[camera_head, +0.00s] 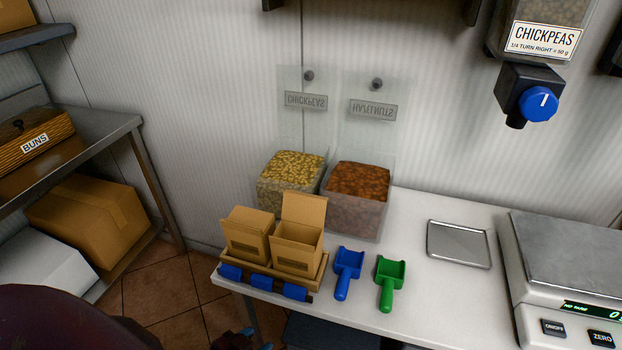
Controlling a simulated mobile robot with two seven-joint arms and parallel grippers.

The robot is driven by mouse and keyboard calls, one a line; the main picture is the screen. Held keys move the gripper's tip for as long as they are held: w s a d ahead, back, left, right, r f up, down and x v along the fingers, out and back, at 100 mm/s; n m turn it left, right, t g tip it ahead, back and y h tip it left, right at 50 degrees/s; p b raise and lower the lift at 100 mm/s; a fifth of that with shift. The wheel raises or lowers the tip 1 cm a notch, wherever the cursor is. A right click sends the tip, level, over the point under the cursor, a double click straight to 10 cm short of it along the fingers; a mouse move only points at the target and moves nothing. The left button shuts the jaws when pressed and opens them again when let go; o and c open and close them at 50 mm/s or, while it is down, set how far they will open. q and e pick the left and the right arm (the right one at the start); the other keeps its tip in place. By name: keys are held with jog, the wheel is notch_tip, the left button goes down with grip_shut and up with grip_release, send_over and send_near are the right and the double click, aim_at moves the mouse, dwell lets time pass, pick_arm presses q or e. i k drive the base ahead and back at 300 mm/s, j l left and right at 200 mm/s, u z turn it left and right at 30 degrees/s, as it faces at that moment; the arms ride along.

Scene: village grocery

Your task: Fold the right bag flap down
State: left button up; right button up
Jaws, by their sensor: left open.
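Two brown paper bags stand side by side in a cardboard-coloured tray (318,279) at the left front of the white counter. The right bag (297,256) is open at the top, and its flap (304,209) stands upright at the back. The left bag (247,241) looks closed at the top, with no flap standing up. My left gripper (247,340) shows only in part at the bottom edge, low and in front of the counter, apart from the bags. It is open, and nothing shows in it. My right gripper is out of view.
Clear bins of chickpeas (290,172) and hazelnuts (357,186) stand behind. A metal tray (458,244) and a scale (570,265) are further right.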

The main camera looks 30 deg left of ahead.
aim_at(301, 207)
jog(key=k+j+z, duration=0.15)
jog(key=j, duration=0.25)
jog(key=j+z, duration=0.15)
jog(key=j, duration=0.2)
jog(key=k+j+z, duration=0.15)
jog(key=j, duration=0.2)
jog(key=k+j+z, duration=0.15)
jog(key=j, duration=0.2)
jog(key=j+z, duration=0.2)
jog(key=j, duration=0.25)
jog(key=k+j+z, duration=0.15)
jog(key=j, duration=0.25)
